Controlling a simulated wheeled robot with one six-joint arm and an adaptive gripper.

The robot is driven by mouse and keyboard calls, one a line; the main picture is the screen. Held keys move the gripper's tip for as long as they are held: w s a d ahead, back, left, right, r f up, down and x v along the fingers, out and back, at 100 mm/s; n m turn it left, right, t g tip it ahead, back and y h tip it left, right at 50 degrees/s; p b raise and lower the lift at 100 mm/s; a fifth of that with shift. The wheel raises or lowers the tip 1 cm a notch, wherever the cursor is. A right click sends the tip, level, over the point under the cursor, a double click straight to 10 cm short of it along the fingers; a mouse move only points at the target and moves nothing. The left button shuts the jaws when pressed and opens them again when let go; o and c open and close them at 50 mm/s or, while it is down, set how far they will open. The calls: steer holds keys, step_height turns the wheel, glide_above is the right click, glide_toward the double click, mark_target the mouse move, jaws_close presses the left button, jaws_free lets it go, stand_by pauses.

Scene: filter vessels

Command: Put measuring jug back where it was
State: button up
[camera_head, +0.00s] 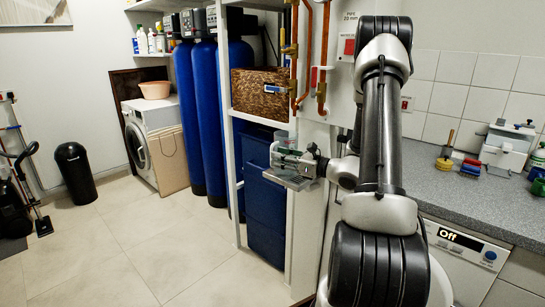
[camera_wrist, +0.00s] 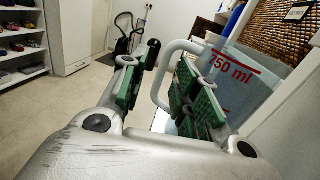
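The measuring jug (camera_head: 283,139) is clear, with a red 750 ml mark. My gripper (camera_head: 290,160) is at the jug. In the wrist view the jug (camera_wrist: 243,82) is on the right, with its pale handle loop pointing left. My gripper (camera_wrist: 160,88) has its two green-padded fingers spread apart. The handle's upright part lies between them, close to the right finger, with a clear gap to the left finger. The right finger hides part of the jug.
Copper pipes (camera_head: 308,45) run down the wall above the jug. Tall blue vessels (camera_head: 222,120) and a wicker box (camera_head: 258,95) are on the left. A grey worktop (camera_head: 450,190) with brushes is on the right. The tiled floor (camera_head: 120,240) at left is mostly clear.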

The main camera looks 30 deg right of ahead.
steer(key=v, duration=0.7)
steer(key=s+a+r+n+g, duration=0.3)
steer(key=s+a+n+g, duration=0.3)
steer(key=s+a+n, duration=0.25)
steer(key=s+a+r+n+g, duration=0.3)
steer(key=s+a+n+g, duration=0.35)
steer(key=a, duration=0.25)
steer(key=s+d+r+n+t+h, duration=0.1)
steer(key=s+d+r+n+h, duration=0.2)
steer(key=n, duration=0.4)
steer(key=s+d+r+n+h, duration=0.3)
steer(key=s+d+n+h, duration=0.1)
steer(key=s+n+h, duration=0.2)
steer(key=shift+s+r+n+t+h, duration=0.35)
steer(key=shift+s+n, duration=0.25)
steer(key=shift+n, duration=0.2)
